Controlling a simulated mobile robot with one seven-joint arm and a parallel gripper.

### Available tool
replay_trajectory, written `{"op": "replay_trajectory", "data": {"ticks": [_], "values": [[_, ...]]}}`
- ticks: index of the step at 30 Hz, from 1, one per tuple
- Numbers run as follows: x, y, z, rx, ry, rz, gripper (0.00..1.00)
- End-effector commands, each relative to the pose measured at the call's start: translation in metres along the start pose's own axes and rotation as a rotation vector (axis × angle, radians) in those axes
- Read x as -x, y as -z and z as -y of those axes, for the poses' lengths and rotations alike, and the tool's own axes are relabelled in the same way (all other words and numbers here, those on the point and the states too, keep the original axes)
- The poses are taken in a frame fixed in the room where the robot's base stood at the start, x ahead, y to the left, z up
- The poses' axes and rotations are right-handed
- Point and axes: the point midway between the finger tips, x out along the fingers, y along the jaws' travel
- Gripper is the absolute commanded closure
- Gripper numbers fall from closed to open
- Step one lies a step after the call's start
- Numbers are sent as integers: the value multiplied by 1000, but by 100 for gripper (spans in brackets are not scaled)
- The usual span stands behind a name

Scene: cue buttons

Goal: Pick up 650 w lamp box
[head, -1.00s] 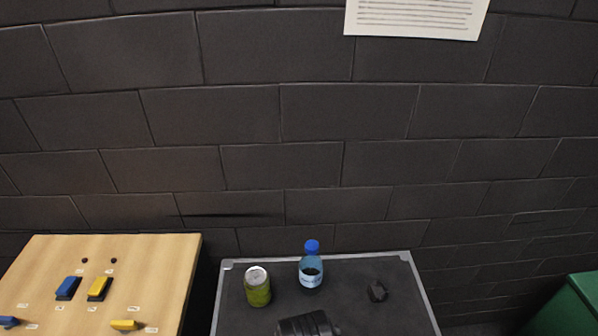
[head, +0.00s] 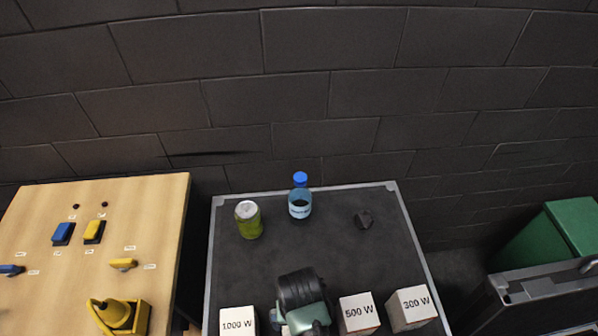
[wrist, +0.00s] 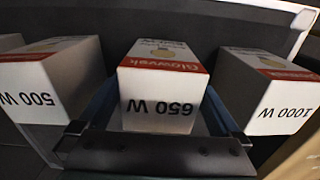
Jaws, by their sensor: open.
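The 650 W lamp box (wrist: 160,98), white with a red band on top, shows in the middle of the wrist view. My gripper (wrist: 163,112) is open, with its blue-lined fingers on either side of this box. I cannot tell whether the fingers touch it. In the head view my wrist (head: 302,295) covers most of the spot where the box stands, between the 1000 W and 500 W boxes.
The 500 W box (head: 359,313) and 1000 W box (head: 238,321) stand close on either side. A 300 W box (head: 411,308) is further right.

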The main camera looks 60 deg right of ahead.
Motion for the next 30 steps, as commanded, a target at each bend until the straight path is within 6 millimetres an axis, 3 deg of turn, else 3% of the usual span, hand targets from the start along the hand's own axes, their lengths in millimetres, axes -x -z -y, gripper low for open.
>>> {"op": "replay_trajectory", "data": {"ticks": [4,12,24,30], "values": [[-13,0,0,1,0,0,0],[-16,0,0,1,0,-1,0],[-15,0,0,1,0,-1,71],[-15,0,0,1,0,-2,71]]}}
